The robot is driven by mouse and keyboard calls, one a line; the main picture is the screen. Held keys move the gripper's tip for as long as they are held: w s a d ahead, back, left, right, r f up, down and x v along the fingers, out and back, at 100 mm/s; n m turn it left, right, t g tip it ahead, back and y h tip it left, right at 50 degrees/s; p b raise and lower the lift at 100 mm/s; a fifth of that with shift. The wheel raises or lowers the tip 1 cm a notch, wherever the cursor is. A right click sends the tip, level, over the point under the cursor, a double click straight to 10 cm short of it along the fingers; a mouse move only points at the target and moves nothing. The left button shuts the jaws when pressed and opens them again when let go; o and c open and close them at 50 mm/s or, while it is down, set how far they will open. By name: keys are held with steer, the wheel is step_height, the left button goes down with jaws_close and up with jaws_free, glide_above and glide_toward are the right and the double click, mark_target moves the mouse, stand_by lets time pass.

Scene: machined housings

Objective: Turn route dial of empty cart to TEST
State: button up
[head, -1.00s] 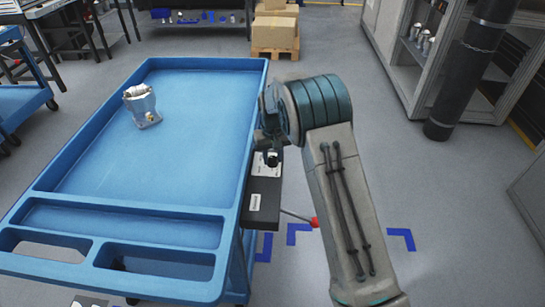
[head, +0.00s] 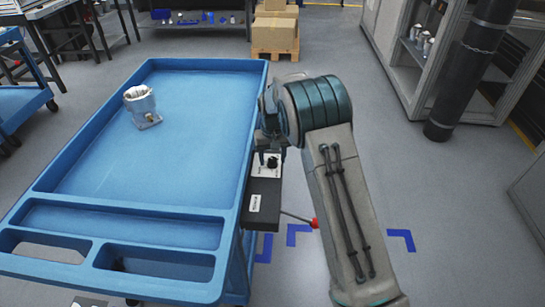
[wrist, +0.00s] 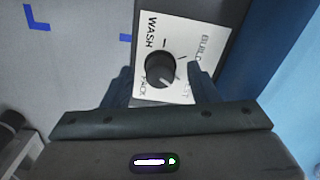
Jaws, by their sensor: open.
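The route dial is a black round knob (wrist: 160,70) on a white plate (wrist: 196,32) marked WASH, BUILD, PACK and a partly hidden word ending in ST. Its light pointer line points to the lower right, toward that word. My gripper (wrist: 160,80) is open, with one finger on each side of the knob; I cannot tell whether they touch it. In the head view the knob (head: 272,162) sits on a dark box on the right side of the blue cart (head: 248,150). A metal housing (head: 142,107) stands on this cart's top.
A red-tipped lever (head: 314,223) sticks out below the dial box. Another blue cart (head: 22,95) is at the left edge. Cardboard boxes (head: 275,32) stand on a pallet behind.

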mark_target(273, 158)
step_height(273, 158, up, 14)
stand_by(0.6)
steer(key=shift+f, duration=0.1)
steer(key=s+d+r+m+t+p, duration=0.1)
steer(key=s+d+r, duration=0.45)
steer(key=s, duration=0.25)
steer(key=s+d+r+m+t, duration=0.1)
steer(key=s+d+r, duration=0.4)
steer(key=s+d, duration=0.25)
steer(key=s+d+f, duration=0.1)
steer(key=s+d, duration=0.1)
steer(key=s, duration=0.7)
steer(key=s+d+f+p, duration=0.1)
steer(key=s+d, duration=0.2)
steer(key=s, duration=0.6)
steer(key=shift+s+f+m+t, duration=0.3)
steer(key=shift+f+m+t, duration=0.05)
steer(key=shift+m+t, duration=0.05)
